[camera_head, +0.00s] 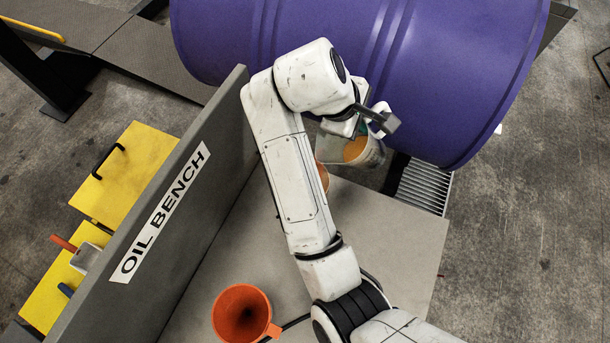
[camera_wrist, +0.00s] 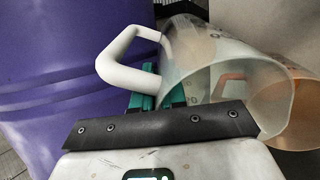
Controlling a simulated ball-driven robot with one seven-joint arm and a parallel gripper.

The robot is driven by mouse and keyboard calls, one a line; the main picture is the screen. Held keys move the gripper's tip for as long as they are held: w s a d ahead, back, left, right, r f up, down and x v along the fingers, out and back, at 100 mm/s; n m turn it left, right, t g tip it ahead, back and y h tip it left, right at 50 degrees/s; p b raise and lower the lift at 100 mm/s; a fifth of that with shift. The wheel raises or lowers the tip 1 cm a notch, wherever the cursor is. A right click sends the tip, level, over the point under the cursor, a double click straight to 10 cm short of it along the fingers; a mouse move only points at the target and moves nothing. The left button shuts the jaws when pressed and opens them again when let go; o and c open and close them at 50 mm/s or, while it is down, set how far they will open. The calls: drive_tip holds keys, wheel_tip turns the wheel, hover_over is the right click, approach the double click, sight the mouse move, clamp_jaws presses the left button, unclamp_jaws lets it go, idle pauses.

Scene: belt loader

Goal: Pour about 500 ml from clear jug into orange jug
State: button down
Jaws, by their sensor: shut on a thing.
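The clear jug (camera_head: 372,157) is in my gripper (camera_head: 362,130), in front of the purple drum, with amber liquid showing in it. In the wrist view the clear jug (camera_wrist: 225,60) lies tilted with its mouth toward the lower right. Its white handle is on the left, by the teal fingers (camera_wrist: 160,92), which are shut on the jug. The orange jug (camera_wrist: 300,133) is partly hidden behind the clear jug's mouth. In the head view only a sliver of the orange jug (camera_head: 323,176) shows beside my arm. I cannot tell whether liquid is flowing.
A large purple drum (camera_head: 450,60) lies close behind the gripper. A grey upright panel marked OIL BENCH (camera_head: 160,213) edges the bench (camera_head: 390,225) on the left. An orange funnel (camera_head: 243,312) stands at the front. The bench's right side is clear.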

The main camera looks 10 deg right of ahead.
drive_tip(key=shift+s+a+r+t+h, duration=0.3)
drive_tip(key=shift+a+r+h, duration=0.25)
drive_tip(key=shift+r+h, duration=0.2)
drive_tip(key=shift+s+a+r+t+h+b, duration=0.4)
drive_tip(key=shift+a+r+h+b, duration=0.25)
drive_tip(key=shift+a+r+h, duration=0.15)
drive_tip(key=shift+s+a+r+t+h+b, duration=0.25)
drive_tip(key=shift+a+r+t+h+b, duration=0.15)
drive_tip(key=shift+a+r+h+b, duration=0.35)
drive_tip(key=shift+s+a+r, duration=0.1)
drive_tip(key=shift+r, duration=0.15)
drive_tip(key=shift+s+a+r+h, duration=0.15)
drive_tip(key=shift+r+h, duration=0.15)
drive_tip(key=shift+h, duration=0.2)
drive_tip(key=shift+s+a+r+t+h+p, duration=0.1)
drive_tip(key=shift+a+r+t+h+p, duration=0.2)
drive_tip(key=shift+r+t+h+p, duration=0.15)
drive_tip(key=shift+s+a+r+h, duration=0.1)
drive_tip(key=shift+a+r+h, duration=0.15)
drive_tip(key=shift+h, duration=0.1)
drive_tip(key=shift+a, duration=0.15)
drive_tip(key=shift+s+a+r+t+h, duration=0.2)
drive_tip(key=shift+a+r+t+h, duration=0.15)
drive_tip(key=shift+h, duration=0.25)
drive_tip(key=shift+d+f, duration=0.1)
